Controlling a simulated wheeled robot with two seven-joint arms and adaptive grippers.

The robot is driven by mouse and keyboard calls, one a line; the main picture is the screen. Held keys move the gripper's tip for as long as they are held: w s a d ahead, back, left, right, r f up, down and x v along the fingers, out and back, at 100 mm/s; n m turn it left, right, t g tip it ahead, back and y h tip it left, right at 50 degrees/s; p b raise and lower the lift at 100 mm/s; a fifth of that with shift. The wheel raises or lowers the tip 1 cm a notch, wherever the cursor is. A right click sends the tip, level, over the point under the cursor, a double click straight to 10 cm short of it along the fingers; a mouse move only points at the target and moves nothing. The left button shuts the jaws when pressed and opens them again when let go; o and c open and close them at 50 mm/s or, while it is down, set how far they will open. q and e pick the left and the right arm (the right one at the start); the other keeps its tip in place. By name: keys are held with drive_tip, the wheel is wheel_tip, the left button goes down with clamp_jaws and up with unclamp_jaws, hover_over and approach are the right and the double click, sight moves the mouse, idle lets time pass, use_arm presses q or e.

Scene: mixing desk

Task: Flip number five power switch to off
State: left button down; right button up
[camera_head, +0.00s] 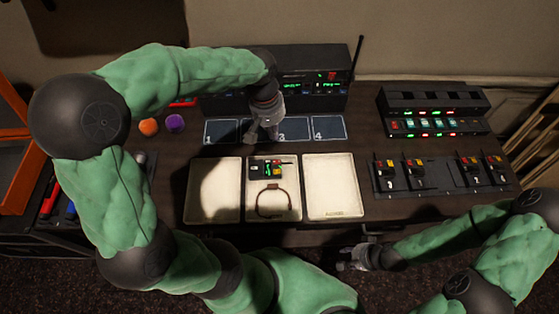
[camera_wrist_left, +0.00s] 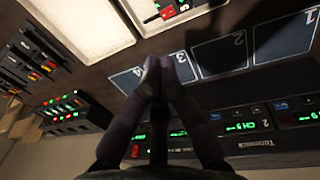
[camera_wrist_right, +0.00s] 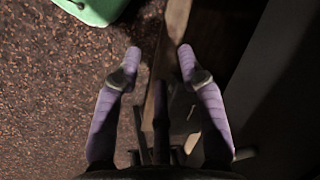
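A black switch bank (camera_head: 437,126) with rows of small red and green lights stands at the back right of the desk. It also shows in the left wrist view (camera_wrist_left: 75,112). In front of it are several red-and-yellow lever switches (camera_head: 415,172) on black bases. Their numbers are too small to read, so I cannot tell which switch is number five. My left gripper (camera_head: 262,132) is shut and empty above the numbered pads, left of both switch groups; its fingertips (camera_wrist_left: 160,62) meet. My right gripper (camera_head: 350,263) is open and empty, low in front of the desk's front edge.
Numbered dark pads (camera_head: 330,128) lie before a black rack (camera_head: 310,85) with green displays and an antenna. Three pale trays (camera_head: 330,190) lie in front; the middle one holds small parts and a cable loop. An orange ball (camera_head: 149,126) and a purple ball (camera_head: 175,122) sit left.

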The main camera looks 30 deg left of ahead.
sight(281, 163)
idle(0.3)
use_arm(q)
drive_tip(key=f+b, duration=0.1)
drive_tip(key=f, duration=0.3)
drive_tip(key=d+f+b, duration=0.1)
drive_tip(key=f+b, duration=0.1)
drive_tip(key=f, duration=0.3)
drive_tip(key=f+b, duration=0.2)
drive_tip(key=f, duration=0.2)
drive_tip(key=shift+w+d+f, duration=0.25)
drive_tip(key=shift+w+f, duration=0.05)
drive_tip(key=shift+w, duration=0.1)
drive_tip(key=shift+f, duration=0.15)
